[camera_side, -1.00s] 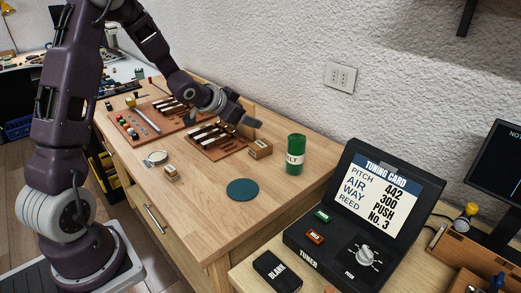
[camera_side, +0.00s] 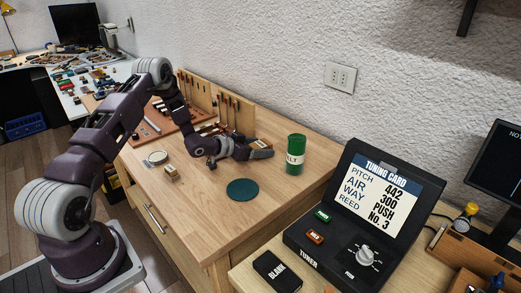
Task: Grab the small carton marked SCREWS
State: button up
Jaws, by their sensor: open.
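A small tan carton (camera_side: 171,173) stands on the wooden bench, left of the green disc; its marking is too small to read. A second small carton, seen earlier at the right end of the front brown board, is not visible now; my gripper covers that spot. My gripper (camera_side: 263,149) is open, low over the bench, left of the green jar and above the green disc in the picture. I cannot tell whether anything is between its fingers. Which carton says SCREWS cannot be read.
The green jar (camera_side: 295,154) stands close to the right of my gripper. The green disc (camera_side: 242,190) lies in front, and a small round dish (camera_side: 157,157) is at left. Upright wooden racks (camera_side: 236,112) stand behind. The bench front is clear.

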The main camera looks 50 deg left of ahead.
jog(key=c, duration=1.4)
